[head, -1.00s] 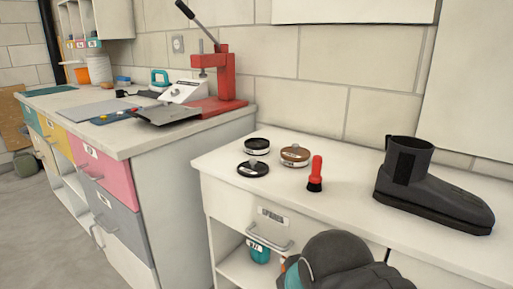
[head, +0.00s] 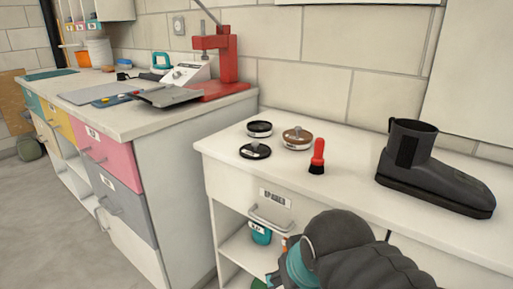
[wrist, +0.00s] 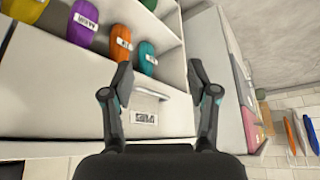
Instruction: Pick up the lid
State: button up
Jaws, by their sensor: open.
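Three small round pieces stand on the white counter in the head view. One is a flat black lid-like disc with a knob (head: 255,151). Behind it is a black tin (head: 260,128), and to the right a brown-topped tin with a knob (head: 297,139). I cannot tell for certain which one is the lid. My arm reaches up from the bottom of the head view, below and in front of the counter; the fingers are not clear there. In the wrist view my gripper (wrist: 162,83) is open and empty, facing the cabinet front. No lid shows in the wrist view.
A red-handled brush (head: 317,157) stands upright right of the tins, and a dark boot (head: 434,168) further right. The white cabinet has a drawer handle (head: 271,217) above an open shelf. A red press (head: 222,62) stands on the left bench. The counter between brush and boot is clear.

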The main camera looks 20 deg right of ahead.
aim_at(255, 151)
jog(key=u, duration=1.7)
jog(key=i, duration=2.3)
jog(key=z, duration=3.5)
